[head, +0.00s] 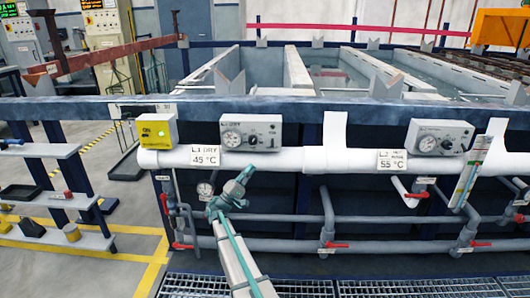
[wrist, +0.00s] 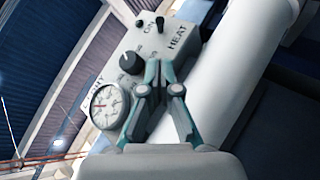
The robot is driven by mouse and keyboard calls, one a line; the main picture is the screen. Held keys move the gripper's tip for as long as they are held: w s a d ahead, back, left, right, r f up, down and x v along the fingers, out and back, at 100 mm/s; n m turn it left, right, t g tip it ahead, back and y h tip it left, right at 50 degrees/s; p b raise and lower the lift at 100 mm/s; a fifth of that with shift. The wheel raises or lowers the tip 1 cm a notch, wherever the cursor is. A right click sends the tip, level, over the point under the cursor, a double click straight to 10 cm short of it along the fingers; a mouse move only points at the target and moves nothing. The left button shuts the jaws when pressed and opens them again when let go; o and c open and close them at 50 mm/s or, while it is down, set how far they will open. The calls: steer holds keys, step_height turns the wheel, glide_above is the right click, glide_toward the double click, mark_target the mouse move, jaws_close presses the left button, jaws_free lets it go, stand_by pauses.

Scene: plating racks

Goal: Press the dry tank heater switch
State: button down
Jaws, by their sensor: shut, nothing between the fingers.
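The dry tank heater box (head: 262,128) is a grey panel on the white pipe, above a sign marked 45 °C. In the wrist view the same grey box (wrist: 118,75) appears tilted. It carries a round gauge (wrist: 107,105), a dark knob (wrist: 131,62) and a small black toggle switch (wrist: 160,23) near the words ON and HEAT. My gripper (head: 245,172) is shut and empty, below the box in the head view. In the wrist view my gripper (wrist: 160,65) overlaps the lower part of the panel, with the toggle beyond its tips. I cannot tell whether it touches the panel.
A second grey heater box (head: 438,138), by a 55 °C sign, is to the right. The white pipe (head: 300,158) and red-handled valves (head: 330,247) lie around my arm. Shelves stand at left.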

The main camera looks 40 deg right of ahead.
mark_target(271, 143)
steer(key=x, duration=1)
stand_by(0.4)
steer(key=shift+a+r, duration=0.1)
steer(key=shift+a, duration=0.05)
steer(key=shift+s+n+t+p, duration=0.1)
steer(key=shift+n+t+p, duration=0.2)
steer(key=shift+n+t, duration=0.1)
